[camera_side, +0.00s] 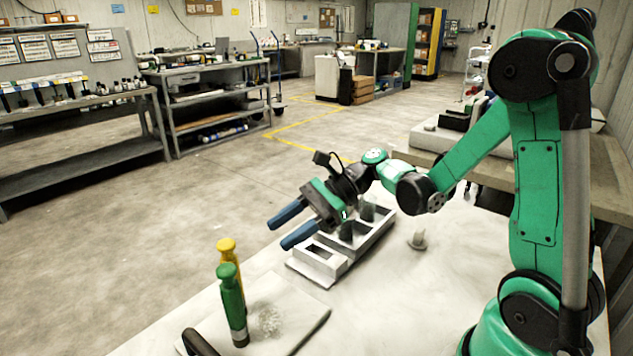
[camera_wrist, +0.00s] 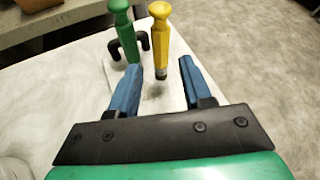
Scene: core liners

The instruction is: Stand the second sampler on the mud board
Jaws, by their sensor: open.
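Two samplers stand upright close together at the front left in the side view: a green one (camera_side: 231,300) and a yellow one (camera_side: 226,249) just behind it. Both appear to rest on the pale mud board (camera_side: 285,297), which has a grey speckled patch. In the wrist view the green sampler (camera_wrist: 122,28) is left of the yellow sampler (camera_wrist: 160,38), whose dark foot shows between my fingertips. My gripper (camera_side: 279,234) is open and empty, its blue fingers above and to the right of the samplers, near the tray. It also shows in the wrist view (camera_wrist: 160,68).
A light tray (camera_side: 325,272) with square compartments lies under my gripper; dark and greyish pieces stand in some. A small grey piece (camera_side: 418,240) stands right of it. A black curved handle (camera_wrist: 143,40) is beside the green sampler. The white table's front right is clear.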

